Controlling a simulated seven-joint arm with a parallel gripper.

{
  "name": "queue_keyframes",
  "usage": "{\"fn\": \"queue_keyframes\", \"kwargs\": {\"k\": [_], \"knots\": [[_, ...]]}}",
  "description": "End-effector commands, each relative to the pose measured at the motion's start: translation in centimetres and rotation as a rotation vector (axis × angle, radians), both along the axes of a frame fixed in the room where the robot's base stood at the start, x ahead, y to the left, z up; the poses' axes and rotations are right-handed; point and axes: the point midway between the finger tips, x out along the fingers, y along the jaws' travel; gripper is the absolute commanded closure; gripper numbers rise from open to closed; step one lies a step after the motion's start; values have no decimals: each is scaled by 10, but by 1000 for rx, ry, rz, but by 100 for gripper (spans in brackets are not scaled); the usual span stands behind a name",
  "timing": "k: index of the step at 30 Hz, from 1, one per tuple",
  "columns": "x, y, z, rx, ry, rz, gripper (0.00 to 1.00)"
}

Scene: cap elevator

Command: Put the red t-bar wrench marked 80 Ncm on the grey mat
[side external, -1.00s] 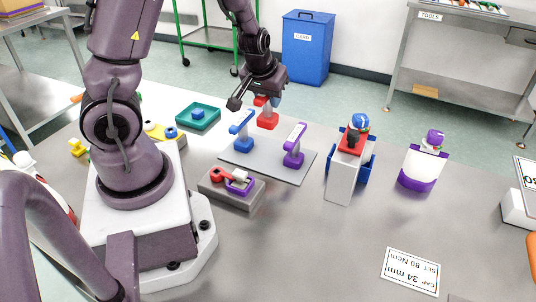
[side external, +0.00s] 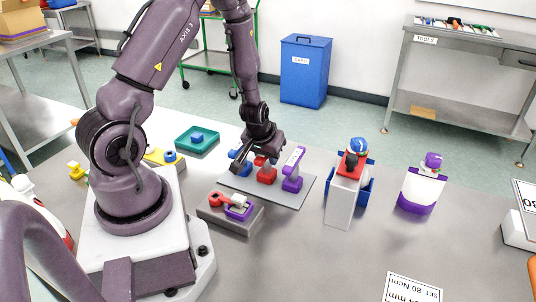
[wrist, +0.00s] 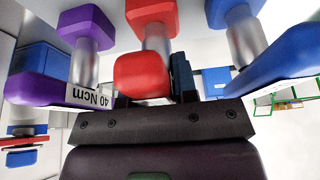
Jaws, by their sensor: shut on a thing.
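The red t-bar wrench (side external: 266,174) is upright over the grey mat (side external: 299,198), between the blue wrench (side external: 237,167) and the purple wrench (side external: 292,172). Its base looks level with theirs, but I cannot tell whether it touches the mat. My gripper (side external: 264,157) is above it, shut on its handle. In the wrist view the red wrench (wrist: 143,74) is in the middle, with a dark finger beside its handle. The purple wrench (wrist: 45,90) there reads 40 Ncm; the blue wrench (wrist: 275,62) is on the other side. The red wrench's marking is hidden.
A grey block (side external: 217,215) with a red and a purple part stands in front of the mat. A teal tray (side external: 183,141) is behind left. A white and blue stand (side external: 341,205) and a white and purple container (side external: 417,198) are to the right.

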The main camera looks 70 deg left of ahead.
Motion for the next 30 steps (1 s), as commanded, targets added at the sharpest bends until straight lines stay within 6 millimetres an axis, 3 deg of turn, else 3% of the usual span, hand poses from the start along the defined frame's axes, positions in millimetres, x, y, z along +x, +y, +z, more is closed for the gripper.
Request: {"fn": "queue_keyframes", "kwargs": {"k": [7,8,11,22,30], "knots": [[0,0,-2,1,0,0,100],[0,0,-2,2,0,-1,71],[0,0,-2,2,0,-1,48],[0,0,3,2,-1,-1,48],[-10,-11,40,6,-4,-5,48]]}}
